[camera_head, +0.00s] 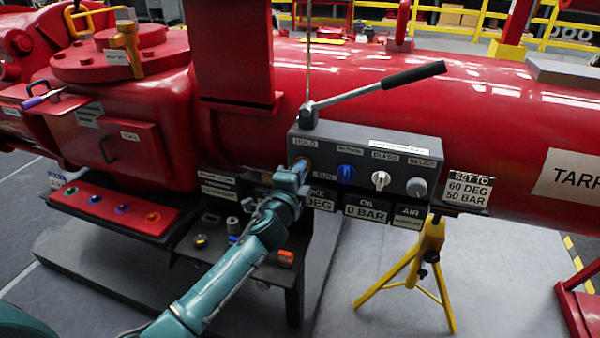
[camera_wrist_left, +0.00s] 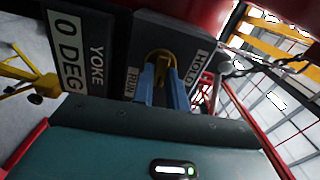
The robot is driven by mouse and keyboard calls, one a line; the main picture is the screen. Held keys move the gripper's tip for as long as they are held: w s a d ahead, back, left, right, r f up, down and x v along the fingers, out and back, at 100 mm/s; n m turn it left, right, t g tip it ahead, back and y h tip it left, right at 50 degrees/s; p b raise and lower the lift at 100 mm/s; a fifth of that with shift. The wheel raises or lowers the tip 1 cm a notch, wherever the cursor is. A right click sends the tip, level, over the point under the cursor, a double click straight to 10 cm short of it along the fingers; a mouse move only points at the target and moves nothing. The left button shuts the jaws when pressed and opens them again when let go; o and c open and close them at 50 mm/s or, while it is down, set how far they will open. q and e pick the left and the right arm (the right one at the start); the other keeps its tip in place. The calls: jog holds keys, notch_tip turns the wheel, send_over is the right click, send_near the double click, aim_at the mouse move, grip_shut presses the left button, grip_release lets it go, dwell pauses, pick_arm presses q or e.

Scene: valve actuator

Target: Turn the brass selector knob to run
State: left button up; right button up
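The brass selector knob (camera_wrist_left: 160,60) sits on the dark panel between the HOLD and RUN labels. In the head view it (camera_head: 302,161) is mostly hidden by my left gripper (camera_head: 299,170). In the left wrist view the two blue fingers of my left gripper (camera_wrist_left: 161,78) stand apart, one on each side of the knob's brass bar. I cannot tell whether they press on it. The bar points roughly between the labels; its exact angle is unclear. My right gripper is in neither view.
The grey control box (camera_head: 365,155) also carries a blue knob (camera_head: 346,173), a white knob (camera_head: 380,179) and a grey knob (camera_head: 416,187). A lever with a black handle (camera_head: 414,75) rises above it. Gauge plates hang below. A yellow stand (camera_head: 428,250) is at right.

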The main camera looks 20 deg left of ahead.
pick_arm(q)
jog(key=o, duration=0.4)
jog(key=shift+s, duration=0.1)
jog(key=s, duration=1.3)
jog(key=shift+a, duration=0.25)
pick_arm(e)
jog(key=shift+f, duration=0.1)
